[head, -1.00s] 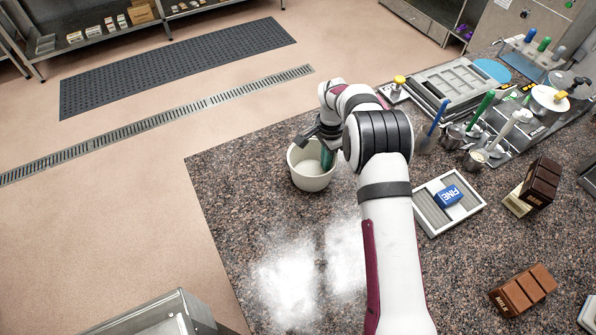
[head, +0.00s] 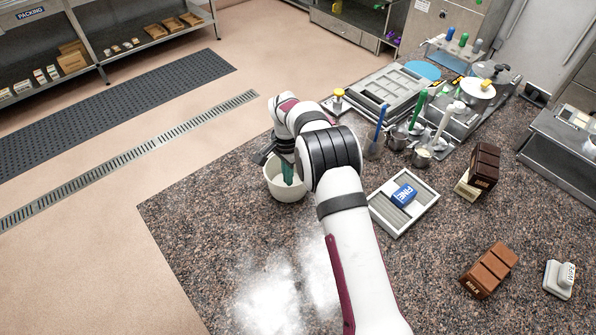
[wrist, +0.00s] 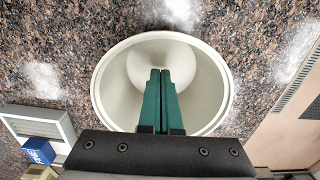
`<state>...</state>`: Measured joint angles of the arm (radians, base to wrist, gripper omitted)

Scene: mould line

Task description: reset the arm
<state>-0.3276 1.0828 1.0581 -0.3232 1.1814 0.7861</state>
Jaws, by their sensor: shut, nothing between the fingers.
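My gripper (head: 287,174) has green fingers that lie pressed together, with nothing between them. In the head view it points down at a white round bowl (head: 273,190) near the left edge of the counter. In the wrist view the shut fingers (wrist: 160,76) overlap the bowl (wrist: 107,90), with their tips in front of its inside. The bowl looks empty. I cannot tell how far the tips are below or above its rim. My arm hides part of the counter behind it.
The speckled counter (head: 200,215) has a pale powdery patch (head: 270,290) in front. A grey-white tray (head: 425,206) holds a blue block marked FINE (head: 403,194). Brown moulded blocks (head: 488,270) stand to the right. Tools and pots (head: 398,138) crowd the back.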

